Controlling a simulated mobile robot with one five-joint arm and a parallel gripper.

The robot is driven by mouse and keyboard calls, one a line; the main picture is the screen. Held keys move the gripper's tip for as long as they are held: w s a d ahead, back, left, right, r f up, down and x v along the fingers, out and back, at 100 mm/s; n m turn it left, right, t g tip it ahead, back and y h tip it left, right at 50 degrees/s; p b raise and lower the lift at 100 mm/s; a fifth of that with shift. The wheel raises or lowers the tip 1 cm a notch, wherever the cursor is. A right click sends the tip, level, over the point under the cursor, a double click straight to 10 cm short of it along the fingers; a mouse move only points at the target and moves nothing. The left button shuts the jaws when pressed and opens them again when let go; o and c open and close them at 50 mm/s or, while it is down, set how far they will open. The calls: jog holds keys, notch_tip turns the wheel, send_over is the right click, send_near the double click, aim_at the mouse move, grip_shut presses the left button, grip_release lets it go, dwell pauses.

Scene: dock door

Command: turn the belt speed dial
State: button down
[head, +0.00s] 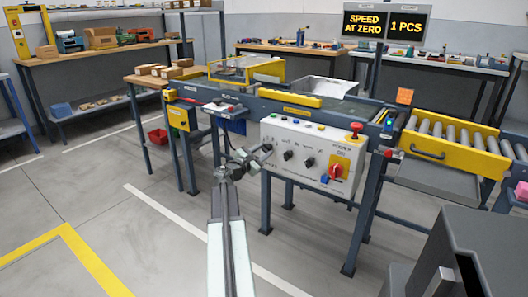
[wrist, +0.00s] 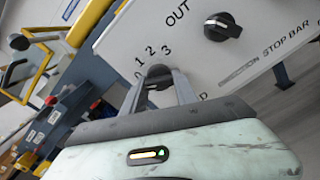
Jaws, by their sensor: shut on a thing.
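The white control panel (head: 322,150) hangs on the front of the conveyor. In the wrist view, the belt speed dial (wrist: 158,72) is a dark knob with 1, 2 and 3 printed around it. My gripper (wrist: 160,88) is shut on this dial, one finger on each side. The fingers hide part of the dial and its label, so its pointer cannot be read. In the head view, my gripper (head: 260,154) reaches the panel's left end. A sign (head: 364,25) reads SPEED AT ZERO.
Another black knob (wrist: 222,26) sits beside the dial, under OUT. A red rotary switch (head: 336,170) and a red button (head: 356,127) are at the panel's right. A yellow-sided roller conveyor (head: 440,150) stands to the right. Floor in front is mostly clear.

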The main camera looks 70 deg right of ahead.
jog(key=shift+s+f, duration=0.1)
jog(key=c, duration=1)
grip_release()
jog(key=shift+o, duration=0.2)
jog(key=v, duration=0.7)
jog(key=shift+a, duration=0.35)
